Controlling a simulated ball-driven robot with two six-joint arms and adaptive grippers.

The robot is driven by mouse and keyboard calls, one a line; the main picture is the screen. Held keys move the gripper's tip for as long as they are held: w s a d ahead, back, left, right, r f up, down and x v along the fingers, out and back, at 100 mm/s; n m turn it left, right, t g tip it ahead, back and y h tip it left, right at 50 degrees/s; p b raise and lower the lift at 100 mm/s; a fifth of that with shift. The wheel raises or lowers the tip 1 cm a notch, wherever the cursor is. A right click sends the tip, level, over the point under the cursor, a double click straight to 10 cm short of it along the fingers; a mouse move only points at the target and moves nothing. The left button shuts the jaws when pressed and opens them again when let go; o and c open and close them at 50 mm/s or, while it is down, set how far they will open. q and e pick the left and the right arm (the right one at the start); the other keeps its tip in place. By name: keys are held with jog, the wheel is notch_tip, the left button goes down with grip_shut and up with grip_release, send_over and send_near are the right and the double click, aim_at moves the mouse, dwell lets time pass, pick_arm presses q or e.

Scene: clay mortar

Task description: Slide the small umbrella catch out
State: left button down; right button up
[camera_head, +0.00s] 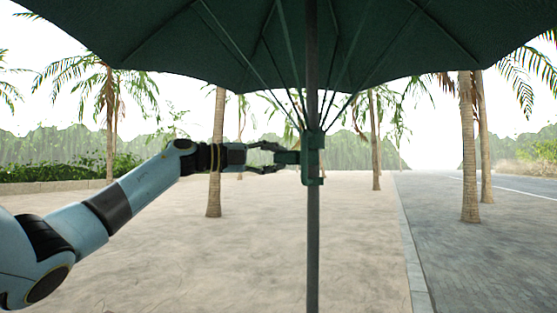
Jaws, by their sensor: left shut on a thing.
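A dark green umbrella (200,40) is open across the top of the head view. Its dark pole (313,235) runs straight down the middle. A green runner (312,160) sits around the pole where the ribs' struts meet. A small green catch (287,157) sticks out from the runner's left side. My left gripper (277,157) reaches in from the left and is shut on this catch, with one finger above and one below it. The fingers hide part of the catch. My right gripper is not in view.
Several thin struts (287,50) fan up from the runner to the canopy. Palm trunks (468,150) stand behind on sandy ground (200,260). A kerb (411,255) and a road lie to the right. The space around the lower pole is clear.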

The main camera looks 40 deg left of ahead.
pick_arm(q)
jog(key=c, duration=1.4)
grip_release()
jog(key=shift+a, duration=0.15)
jog(key=o, duration=0.3)
jog(key=shift+s+a, duration=0.1)
jog(key=shift+a, duration=0.05)
jog(key=v, duration=0.7)
jog(key=shift+s, duration=0.2)
jog(key=shift+f, duration=0.1)
